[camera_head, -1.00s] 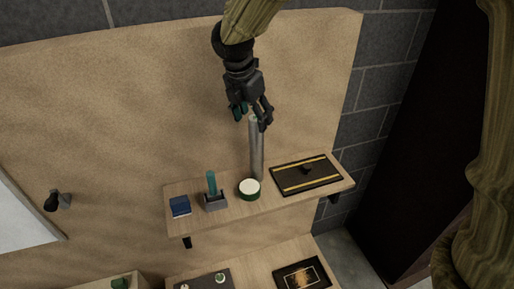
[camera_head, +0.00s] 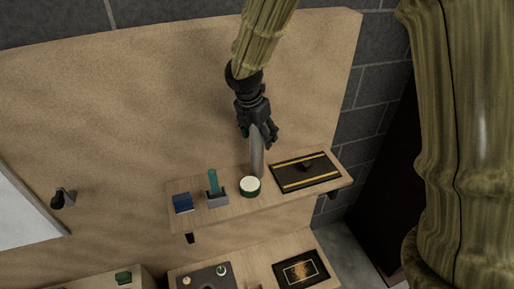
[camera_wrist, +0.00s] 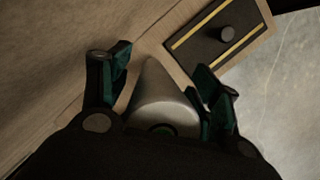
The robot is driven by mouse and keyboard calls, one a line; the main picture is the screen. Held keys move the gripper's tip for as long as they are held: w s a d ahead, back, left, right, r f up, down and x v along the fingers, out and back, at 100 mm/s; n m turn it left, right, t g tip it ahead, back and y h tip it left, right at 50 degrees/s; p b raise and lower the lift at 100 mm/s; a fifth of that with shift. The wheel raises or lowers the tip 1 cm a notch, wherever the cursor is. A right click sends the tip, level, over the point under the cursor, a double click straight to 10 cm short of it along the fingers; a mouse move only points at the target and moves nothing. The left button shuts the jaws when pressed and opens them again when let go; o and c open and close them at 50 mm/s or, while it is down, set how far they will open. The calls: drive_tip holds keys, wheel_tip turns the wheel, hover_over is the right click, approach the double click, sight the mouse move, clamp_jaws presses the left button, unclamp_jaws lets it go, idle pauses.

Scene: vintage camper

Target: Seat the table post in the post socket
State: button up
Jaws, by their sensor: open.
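A grey cylindrical post (camera_head: 257,161) stands upright on the wooden wall shelf, behind a round white-topped green tin. I take it for the table post. My gripper (camera_head: 257,132) is above and around its upper part, pointing down. In the wrist view the post (camera_wrist: 163,101) lies between my two open fingers, with a dark ring at its near end. A gap shows at the left finger; the right finger is close beside the post, and I cannot tell if it touches. I cannot make out a post socket for certain.
The shelf (camera_head: 232,217) also holds a blue box (camera_head: 182,203), a teal-handled item in a grey holder (camera_head: 216,196), the tin (camera_head: 250,187) and a dark yellow-striped panel with a knob (camera_head: 306,172). A lower surface holds a dark framed panel (camera_head: 301,271).

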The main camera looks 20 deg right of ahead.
clamp_jaws()
drive_tip(key=shift+w, duration=0.1)
drive_tip(key=shift+r, duration=0.1)
idle(0.3)
